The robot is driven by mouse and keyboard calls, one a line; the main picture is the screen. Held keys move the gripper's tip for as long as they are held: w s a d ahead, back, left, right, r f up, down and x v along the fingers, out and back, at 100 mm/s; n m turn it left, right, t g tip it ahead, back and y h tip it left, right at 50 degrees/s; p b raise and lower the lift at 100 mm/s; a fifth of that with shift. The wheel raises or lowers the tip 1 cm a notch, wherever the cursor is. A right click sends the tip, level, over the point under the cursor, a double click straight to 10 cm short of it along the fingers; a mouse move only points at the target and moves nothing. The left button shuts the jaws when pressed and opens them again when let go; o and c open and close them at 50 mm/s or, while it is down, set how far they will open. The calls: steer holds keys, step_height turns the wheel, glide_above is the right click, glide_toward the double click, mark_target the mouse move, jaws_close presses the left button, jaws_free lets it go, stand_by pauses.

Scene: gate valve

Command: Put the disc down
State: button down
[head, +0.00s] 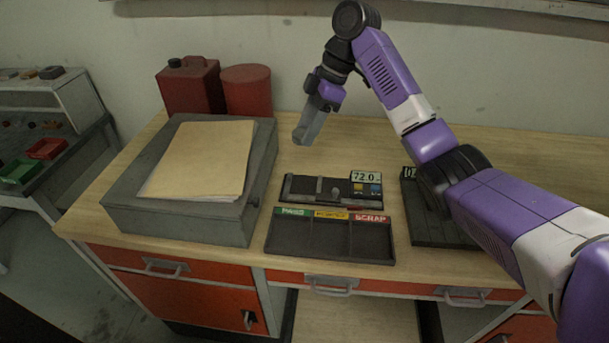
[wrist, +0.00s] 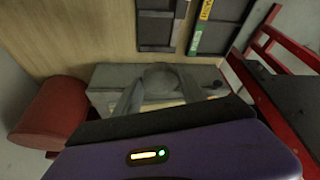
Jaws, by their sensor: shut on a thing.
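My gripper (head: 305,134) hangs in the air above the back of the bench, pointing down, behind the gauge. In the wrist view its fingers (wrist: 160,88) are shut on a grey disc (wrist: 160,73), held between the tips. The disc is hard to make out in the head view. A black tray (head: 330,259) at the bench front has compartments labelled green at left, yellow in the middle and red SCRAP at right; they look empty. Behind it stands a dark gauge (head: 331,203) with a display reading about 72.0.
A large grey box (head: 180,222) with a tan folder (head: 200,160) stands at left. A red can (head: 190,88) and a red cylinder (head: 247,90) stand behind it. A dark ribbed block (head: 430,228) lies at right, partly under my arm. Bare wood shows behind the gauge.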

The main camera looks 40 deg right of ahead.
mark_target(302, 185)
step_height(302, 185, down, 15)
steer(key=shift+p, duration=0.65)
steer(key=shift+f, duration=0.15)
steer(key=c, duration=0.9)
jaws_free()
steer(key=shift+c, duration=0.2)
steer(key=b+v, duration=0.1)
steer(key=v, duration=1.1)
steer(key=shift+b, duration=0.35)
